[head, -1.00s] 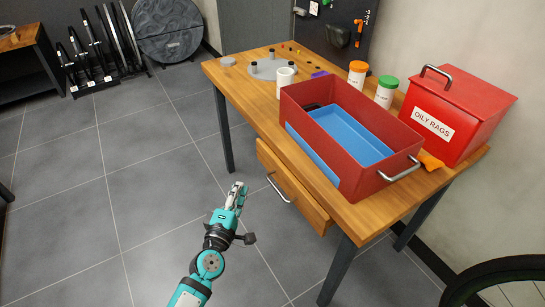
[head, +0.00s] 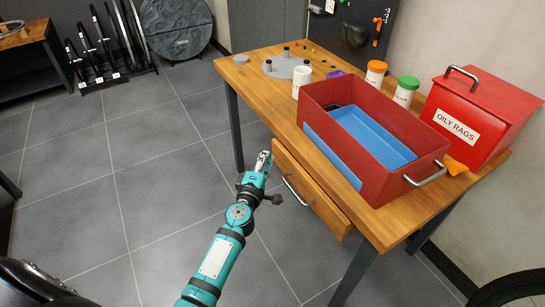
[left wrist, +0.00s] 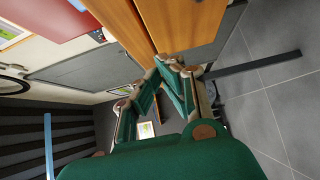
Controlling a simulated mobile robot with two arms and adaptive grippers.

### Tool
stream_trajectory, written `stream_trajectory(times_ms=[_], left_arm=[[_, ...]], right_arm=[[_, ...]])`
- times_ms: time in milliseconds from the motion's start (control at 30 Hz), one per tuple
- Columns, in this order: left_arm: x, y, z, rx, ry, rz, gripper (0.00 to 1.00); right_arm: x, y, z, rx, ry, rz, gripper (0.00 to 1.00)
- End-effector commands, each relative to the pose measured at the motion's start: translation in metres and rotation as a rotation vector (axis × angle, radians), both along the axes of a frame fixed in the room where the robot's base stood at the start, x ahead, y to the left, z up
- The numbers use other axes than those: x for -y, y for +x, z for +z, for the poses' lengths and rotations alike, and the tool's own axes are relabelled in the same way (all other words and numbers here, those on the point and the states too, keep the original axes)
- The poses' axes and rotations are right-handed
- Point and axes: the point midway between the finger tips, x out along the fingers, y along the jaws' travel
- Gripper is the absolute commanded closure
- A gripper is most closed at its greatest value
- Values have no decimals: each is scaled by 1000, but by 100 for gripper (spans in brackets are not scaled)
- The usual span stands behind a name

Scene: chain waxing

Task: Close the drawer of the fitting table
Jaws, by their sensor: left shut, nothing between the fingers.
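The fitting table (head: 250,80) has a wooden top and dark legs. Its wooden drawer (head: 325,205), with a curved metal handle (head: 297,190), is under the near long edge. The drawer front shows just outside that edge; how far it is open is hard to tell. My left gripper (head: 263,158) is shut and empty, close to the far left end of the drawer front. Contact cannot be told. In the left wrist view the shut fingers (left wrist: 165,72) point at the wooden drawer front (left wrist: 185,25). My right gripper is not in view.
A red bin with a blue tray (head: 385,135), a red oily rags box (head: 470,125), tubs and a white cup (head: 301,80) stand on the table. A wheel (head: 510,290) is at the lower right. The tiled floor (head: 150,200) left of the table is clear.

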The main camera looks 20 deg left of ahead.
Motion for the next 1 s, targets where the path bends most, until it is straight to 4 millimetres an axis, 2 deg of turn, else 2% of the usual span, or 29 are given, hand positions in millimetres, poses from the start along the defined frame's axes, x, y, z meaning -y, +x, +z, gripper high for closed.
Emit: stream_trajectory(times_ms=[200, 633, 867, 1000], left_arm=[[14, 17, -1, -1, -1, 0, 100], [17, 20, -1, -1, -1, 0, 100], [33, 41, 0, 0, -2, -1, 100], [35, 42, 0, 0, 0, -2, 100]], right_arm=[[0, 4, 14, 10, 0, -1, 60], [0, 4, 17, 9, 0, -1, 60], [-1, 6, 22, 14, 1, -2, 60], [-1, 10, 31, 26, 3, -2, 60]])
